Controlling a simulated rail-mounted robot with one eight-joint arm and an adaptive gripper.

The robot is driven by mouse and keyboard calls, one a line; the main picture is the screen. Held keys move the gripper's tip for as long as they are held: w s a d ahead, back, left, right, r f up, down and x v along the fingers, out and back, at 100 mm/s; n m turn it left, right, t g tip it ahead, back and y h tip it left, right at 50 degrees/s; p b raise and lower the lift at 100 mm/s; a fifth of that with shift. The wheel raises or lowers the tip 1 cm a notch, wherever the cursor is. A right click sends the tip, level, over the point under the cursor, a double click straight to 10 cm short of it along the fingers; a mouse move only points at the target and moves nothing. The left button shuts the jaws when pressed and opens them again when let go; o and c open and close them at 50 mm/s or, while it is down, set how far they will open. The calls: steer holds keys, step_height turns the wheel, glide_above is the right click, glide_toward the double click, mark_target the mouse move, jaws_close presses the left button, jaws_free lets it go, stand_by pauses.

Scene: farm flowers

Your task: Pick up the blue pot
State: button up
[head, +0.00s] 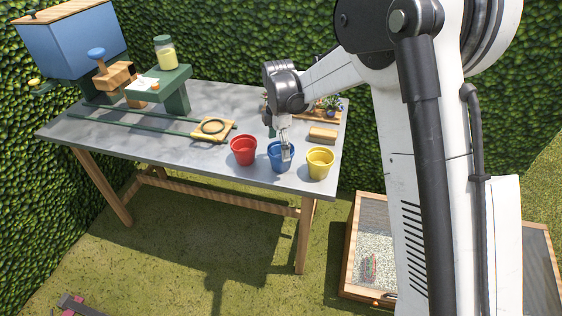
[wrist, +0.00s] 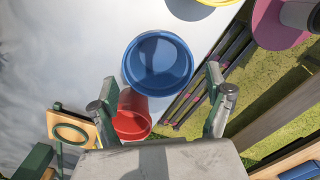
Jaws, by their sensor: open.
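The blue pot (head: 274,163) stands upright and looks empty on the grey table, between the red pot (head: 243,150) and the yellow pot (head: 320,163). In the wrist view the blue pot (wrist: 158,64) lies just beyond the fingertips, centred between them. My gripper (head: 285,148) points down over the blue pot in the head view and hides part of it. In the wrist view my gripper (wrist: 161,76) is open with its two fingers wide apart and nothing held. I cannot tell whether a finger touches the pot.
The red pot (wrist: 131,117) is close beside the left finger in the wrist view. A wooden block (head: 322,134) and small plants (head: 328,106) lie behind the pots. A board with a dark ring (head: 213,127) is to the left. The table's front edge is close.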

mark_target(274, 153)
steer(key=shift+w+d+f, duration=0.1)
steer(key=shift+d+f, duration=0.05)
steer(key=shift+f, duration=1.25)
steer(key=shift+w+d+f, duration=0.1)
steer(key=shift+f, duration=1.3)
steer(key=shift+c, duration=0.5)
steer(key=c, duration=1)
steer(key=shift+o, duration=0.2)
